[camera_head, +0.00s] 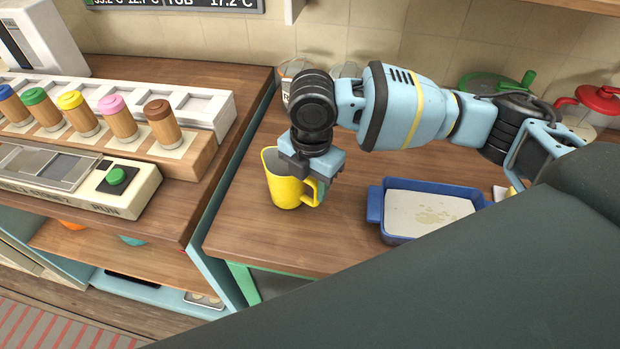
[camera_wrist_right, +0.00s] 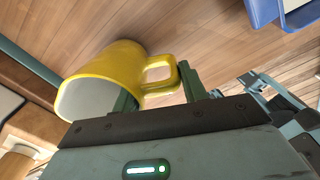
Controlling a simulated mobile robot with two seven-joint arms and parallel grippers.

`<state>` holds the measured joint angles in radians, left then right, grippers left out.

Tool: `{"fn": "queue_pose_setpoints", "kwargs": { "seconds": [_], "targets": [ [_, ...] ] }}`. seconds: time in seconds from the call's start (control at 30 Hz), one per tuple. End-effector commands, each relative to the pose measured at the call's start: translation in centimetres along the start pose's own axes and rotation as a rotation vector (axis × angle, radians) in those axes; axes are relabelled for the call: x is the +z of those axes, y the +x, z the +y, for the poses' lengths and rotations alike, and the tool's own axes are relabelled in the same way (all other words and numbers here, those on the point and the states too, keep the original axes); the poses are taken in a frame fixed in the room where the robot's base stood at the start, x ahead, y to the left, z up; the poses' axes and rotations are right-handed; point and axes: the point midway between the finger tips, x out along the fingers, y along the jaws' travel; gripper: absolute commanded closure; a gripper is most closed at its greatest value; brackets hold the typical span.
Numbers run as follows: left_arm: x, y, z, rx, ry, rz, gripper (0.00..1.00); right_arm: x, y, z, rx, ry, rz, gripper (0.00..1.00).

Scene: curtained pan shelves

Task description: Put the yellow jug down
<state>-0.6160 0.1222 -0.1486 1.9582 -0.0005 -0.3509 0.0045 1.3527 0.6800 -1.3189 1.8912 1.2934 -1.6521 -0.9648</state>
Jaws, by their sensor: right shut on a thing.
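The yellow jug (camera_head: 285,190) is upright at the left part of the wooden counter (camera_head: 265,235), its grey inside showing at the top. My right gripper (camera_head: 310,168) comes from above and is shut on the jug's handle side. In the right wrist view the jug (camera_wrist_right: 112,75) lies between the camera and the wood, with the gripper fingers (camera_wrist_right: 158,92) on either side of its handle. I cannot tell whether the jug's base touches the counter. My left gripper is not in view.
A blue dish (camera_head: 375,205) with pale contents stands right of the jug. A green lid (camera_head: 490,84) and a red-lidded pot (camera_head: 598,98) are at the back right. Left, across a gap, a higher counter holds a rack of coloured-top cylinders (camera_head: 120,120). Bare wood surrounds the jug's front.

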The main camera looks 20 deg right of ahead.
Motion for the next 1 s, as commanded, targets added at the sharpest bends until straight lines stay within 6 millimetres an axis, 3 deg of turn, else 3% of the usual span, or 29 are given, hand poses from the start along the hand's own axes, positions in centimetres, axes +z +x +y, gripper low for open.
{"fn": "queue_pose_setpoints", "kwargs": {
  "seconds": [0.77, 0.8, 1.0],
  "targets": [
    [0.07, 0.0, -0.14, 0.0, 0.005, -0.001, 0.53, -0.01, 0.5, 0.02, 0.001, -0.001, 0.0, 1.0],
    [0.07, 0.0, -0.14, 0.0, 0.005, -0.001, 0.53, -0.01, 0.5, 0.02, 0.001, -0.001, 0.0, 0.55],
    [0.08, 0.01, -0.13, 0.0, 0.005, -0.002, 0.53, -0.01, 0.51, 0.02, 0.001, -0.001, 0.0, 0.32]
  ]
}}
